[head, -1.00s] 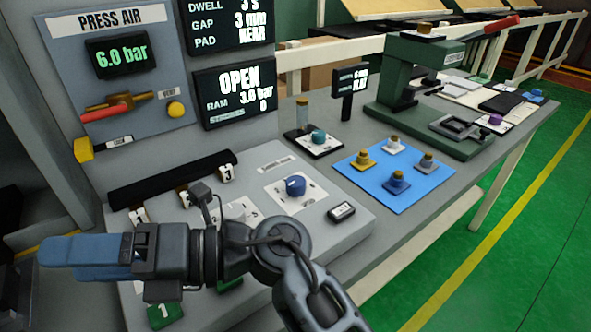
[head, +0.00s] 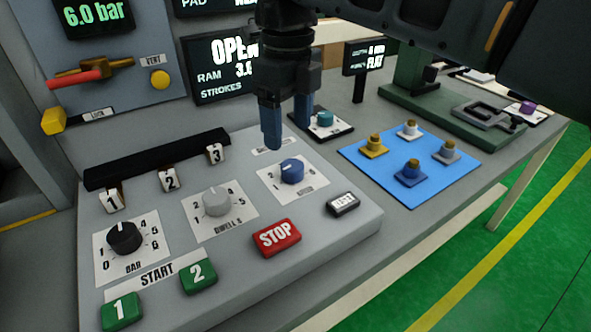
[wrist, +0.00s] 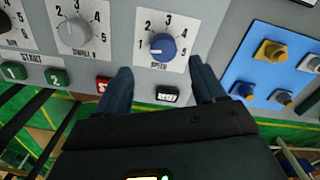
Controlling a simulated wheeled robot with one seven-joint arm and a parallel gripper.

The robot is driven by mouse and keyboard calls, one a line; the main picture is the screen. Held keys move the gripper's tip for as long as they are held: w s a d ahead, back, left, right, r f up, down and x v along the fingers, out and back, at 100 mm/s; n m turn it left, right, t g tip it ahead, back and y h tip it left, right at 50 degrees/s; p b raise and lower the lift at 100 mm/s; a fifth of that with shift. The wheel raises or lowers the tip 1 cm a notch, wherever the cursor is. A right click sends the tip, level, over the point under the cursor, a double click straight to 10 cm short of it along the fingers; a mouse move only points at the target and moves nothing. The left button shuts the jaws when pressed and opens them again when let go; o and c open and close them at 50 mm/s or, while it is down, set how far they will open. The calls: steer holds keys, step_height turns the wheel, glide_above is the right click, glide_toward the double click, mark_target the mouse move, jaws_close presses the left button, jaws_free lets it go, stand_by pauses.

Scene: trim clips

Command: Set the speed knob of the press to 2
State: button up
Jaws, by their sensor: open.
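The speed knob (head: 291,171) is blue and sits on a white scale plate (head: 315,189) at the right of the sloped grey panel. In the wrist view the speed knob (wrist: 163,46) has a pale mark, and the numbers 1 to 4 are readable around it. Which number the mark meets is too small to tell. My gripper (head: 287,132) points down above and behind the knob in the head view, its blue fingers apart. In the wrist view my gripper (wrist: 160,70) is open, with the knob seen beyond and between the fingertips. Nothing is held.
The grey dwell knob (head: 216,202) and black bar knob (head: 123,237) are to the left. A red STOP button (head: 277,238) and a reset button (head: 343,203) are in front. A blue mat (head: 381,187) with several clips lies right. My arm hides part of the display (head: 222,68).

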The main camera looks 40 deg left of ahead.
mark_target(291, 164)
steer(key=shift+w+d+f, duration=0.1)
steer(key=shift+w+f, duration=0.1)
steer(key=shift+f, duration=0.35)
step_height(291, 164, down, 7)
steer(key=shift+r+p, duration=0.15)
steer(key=shift+p, duration=0.2)
steer(key=c, duration=1.1)
